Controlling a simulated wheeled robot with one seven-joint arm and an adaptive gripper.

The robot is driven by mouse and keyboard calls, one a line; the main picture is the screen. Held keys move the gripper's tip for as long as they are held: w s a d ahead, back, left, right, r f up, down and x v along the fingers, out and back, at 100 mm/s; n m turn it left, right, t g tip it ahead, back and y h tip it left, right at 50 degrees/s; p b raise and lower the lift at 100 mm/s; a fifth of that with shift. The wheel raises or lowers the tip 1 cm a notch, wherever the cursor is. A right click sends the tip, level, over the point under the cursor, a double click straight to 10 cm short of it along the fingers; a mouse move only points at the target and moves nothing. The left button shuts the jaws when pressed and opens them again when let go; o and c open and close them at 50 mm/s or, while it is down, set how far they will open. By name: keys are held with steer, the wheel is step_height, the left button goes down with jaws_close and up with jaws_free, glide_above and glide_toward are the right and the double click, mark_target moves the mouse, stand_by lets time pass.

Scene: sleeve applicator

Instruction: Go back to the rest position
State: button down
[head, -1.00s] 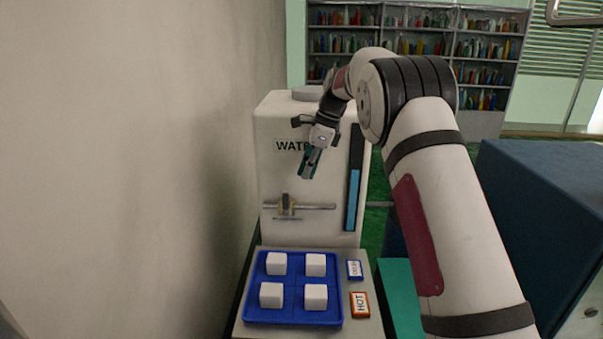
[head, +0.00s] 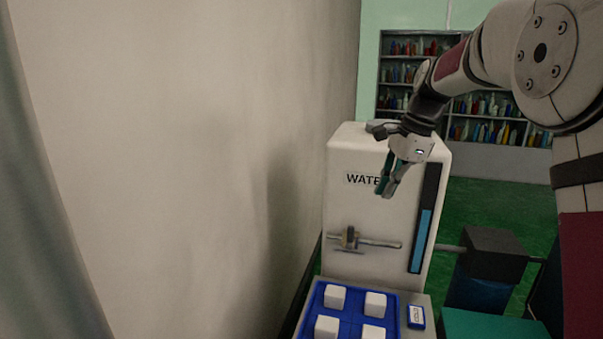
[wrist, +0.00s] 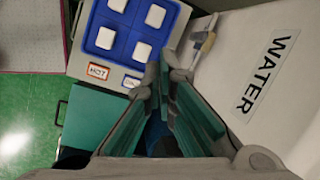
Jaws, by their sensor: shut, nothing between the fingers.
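My gripper (head: 386,190) is in the air in front of the upper part of the white water dispenser (head: 345,220), by its WATER label. Its teal-padded fingers point downward in the head view and are shut with nothing held. The wrist view shows the fingers (wrist: 165,85) close up, with the dispenser's face (wrist: 225,80) on the right. My arm comes in from the upper right of the head view. No rest position is marked in either view.
A blue tray (head: 313,308) with several white cubes sits below the dispenser's tap (head: 350,239). A COLD button (head: 416,317) is beside it; the HOT button (wrist: 98,71) shows in the wrist view. A wall is at left, shelves (head: 470,148) behind, green floor at right.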

steer(key=s+a+r+n+t+h, duration=0.1)
steer(key=s+r+n, duration=0.25)
steer(key=s, duration=0.75)
steer(key=s+a+r+n, duration=0.15)
steer(key=s+n, duration=0.35)
steer(key=s, duration=0.5)
steer(key=s+f+n+h, duration=0.1)
steer(key=s+f+n, duration=0.2)
steer(key=s, duration=0.5)
steer(key=s+f+n+t+p, duration=0.1)
steer(key=s+f+n, duration=0.3)
steer(key=s, duration=0.5)
steer(key=shift+d+n+h, duration=0.4)
steer(key=shift+d+n, duration=0.05)
steer(key=shift+n, duration=0.2)
